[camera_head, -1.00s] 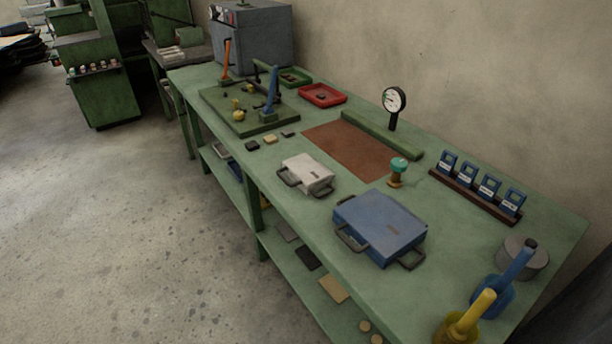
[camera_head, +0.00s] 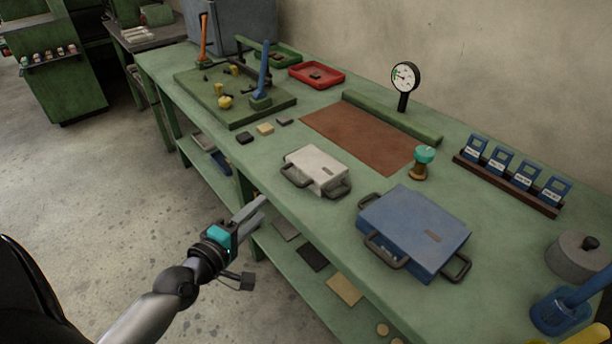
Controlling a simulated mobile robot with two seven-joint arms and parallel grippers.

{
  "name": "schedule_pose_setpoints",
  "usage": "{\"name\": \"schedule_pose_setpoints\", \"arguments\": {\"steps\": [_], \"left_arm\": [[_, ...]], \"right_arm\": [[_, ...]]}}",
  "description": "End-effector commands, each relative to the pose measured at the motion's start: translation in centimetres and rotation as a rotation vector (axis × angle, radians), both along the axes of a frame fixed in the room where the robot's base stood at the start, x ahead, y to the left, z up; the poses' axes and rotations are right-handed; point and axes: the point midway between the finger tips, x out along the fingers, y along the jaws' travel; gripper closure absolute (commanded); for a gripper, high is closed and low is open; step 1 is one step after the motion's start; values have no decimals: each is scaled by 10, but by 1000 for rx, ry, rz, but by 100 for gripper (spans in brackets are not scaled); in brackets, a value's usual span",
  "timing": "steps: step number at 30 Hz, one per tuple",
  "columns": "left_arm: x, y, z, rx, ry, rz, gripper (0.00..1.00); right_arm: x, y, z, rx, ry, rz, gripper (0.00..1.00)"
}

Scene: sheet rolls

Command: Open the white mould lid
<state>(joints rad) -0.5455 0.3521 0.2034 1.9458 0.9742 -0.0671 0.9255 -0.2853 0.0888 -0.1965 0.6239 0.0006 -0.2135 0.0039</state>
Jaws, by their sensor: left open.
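The white mould (camera_head: 318,169) lies on the green bench near its front edge. Its lid looks shut, with dark handles at its left and front right. My left gripper (camera_head: 256,207) is open and empty, in front of the bench edge, below and left of the white mould and apart from it. My right gripper is not in view.
A blue mould (camera_head: 415,230) with dark handles lies right of the white one. Small blocks (camera_head: 265,129) lie behind it, near a green board (camera_head: 212,98) with upright levers.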

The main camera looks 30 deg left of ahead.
Motion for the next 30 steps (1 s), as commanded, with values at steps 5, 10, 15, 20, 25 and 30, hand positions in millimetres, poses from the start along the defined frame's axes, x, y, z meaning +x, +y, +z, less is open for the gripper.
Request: {"name": "schedule_pose_setpoints", "arguments": {"steps": [5,10,15,20,25,30], "left_arm": [[14,1,-2,-3,-4,2,55],[37,1,-6,0,-3,2,55],[61,1,-11,0,-3,2,55],[84,1,-16,1,-3,1,55],[109,2,-21,2,-2,0,55],[130,2,-25,2,0,1,55]], "right_arm": [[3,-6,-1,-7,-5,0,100],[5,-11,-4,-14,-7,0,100],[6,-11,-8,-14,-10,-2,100],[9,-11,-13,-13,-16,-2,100],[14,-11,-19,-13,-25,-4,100],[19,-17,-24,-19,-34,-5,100]]}}
